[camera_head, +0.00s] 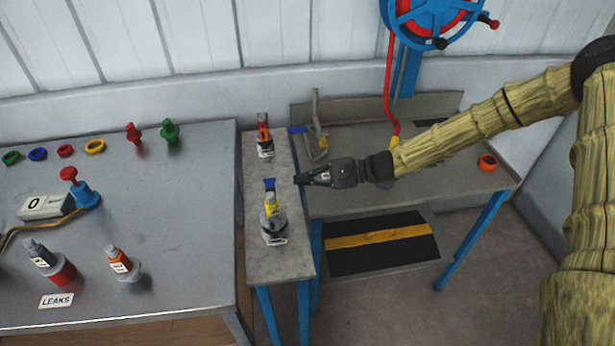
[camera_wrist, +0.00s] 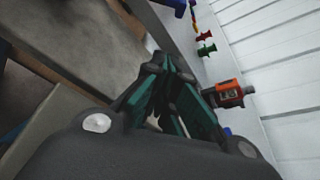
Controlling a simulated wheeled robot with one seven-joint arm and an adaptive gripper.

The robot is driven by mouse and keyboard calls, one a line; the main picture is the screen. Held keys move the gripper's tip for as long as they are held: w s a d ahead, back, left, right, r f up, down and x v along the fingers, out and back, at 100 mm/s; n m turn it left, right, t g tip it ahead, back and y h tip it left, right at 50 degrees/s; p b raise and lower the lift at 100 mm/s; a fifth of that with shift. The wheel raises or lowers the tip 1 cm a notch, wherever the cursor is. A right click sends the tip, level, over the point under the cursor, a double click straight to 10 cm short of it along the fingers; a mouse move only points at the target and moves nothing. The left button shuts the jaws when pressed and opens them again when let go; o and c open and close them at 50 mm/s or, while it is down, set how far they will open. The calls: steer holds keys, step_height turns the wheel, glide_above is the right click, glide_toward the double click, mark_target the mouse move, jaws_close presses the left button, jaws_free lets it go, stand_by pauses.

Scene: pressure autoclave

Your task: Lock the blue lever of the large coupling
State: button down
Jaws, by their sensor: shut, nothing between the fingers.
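The large coupling (camera_head: 273,222) stands on a narrow grey bench, with a grey body and a yellow upper part. Its blue lever (camera_head: 269,184) shows just behind the yellow part, on the far side. My gripper (camera_head: 298,179) is shut and empty, just right of the blue lever with a small gap between them in the head view. In the wrist view my gripper's dark and teal fingers (camera_wrist: 160,62) meet with nothing held. I cannot make out the large coupling there. How far the lever is turned is too small to tell.
A red-orange coupling (camera_head: 264,138) stands farther back on the narrow bench (camera_head: 270,265); it also shows in the wrist view (camera_wrist: 230,93). Behind my gripper is a bent grey pipe with a blue handle (camera_head: 298,129). The left table (camera_head: 180,220) holds several fittings. An orange ring (camera_head: 487,162) lies right.

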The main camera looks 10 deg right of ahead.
mark_target(270, 189)
steer(key=p+x, duration=0.1)
steer(key=x, duration=0.5)
steer(key=shift+a, duration=0.2)
steer(key=shift+a+r+p, duration=0.25)
steer(key=shift+a+p, duration=0.05)
steer(key=shift+p, duration=0.25)
steer(key=shift+s+r+p, duration=0.75)
steer(key=shift+s+r, duration=0.4)
steer(key=shift+r, duration=0.05)
steer(key=shift+d, duration=0.1)
steer(key=shift+b, duration=0.4)
